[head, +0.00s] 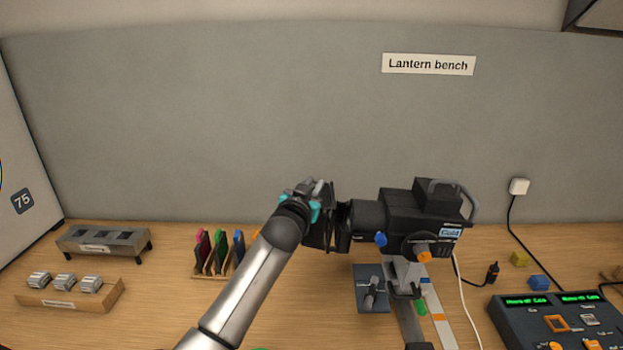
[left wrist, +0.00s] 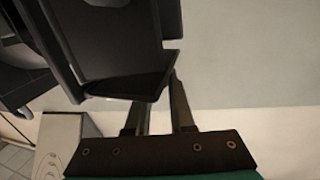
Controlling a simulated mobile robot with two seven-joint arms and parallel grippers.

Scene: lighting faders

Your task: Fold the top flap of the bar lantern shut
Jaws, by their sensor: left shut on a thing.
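The bar lantern (head: 420,210) is a black stage light with a blue-white label, an orange knob and a blue knob. Its lens end points left, and dark flaps (head: 331,222) stand at that end. My left gripper (head: 317,190) is at the upper part of these flaps and partly hides them. In the left wrist view a black flap (left wrist: 125,50) fills the upper middle. The fingers of my left gripper (left wrist: 163,92) reach to its lower right corner and are shut on it. The flap's exact angle is hard to tell. My right gripper is not in view.
A control desk (head: 555,320) with green displays stands at the right. A rack of coloured gel frames (head: 219,255) stands left of my arm, with a grey slotted rack (head: 104,243) and a wooden tray (head: 70,296) farther left. A white cable (head: 468,290) runs beside the lantern.

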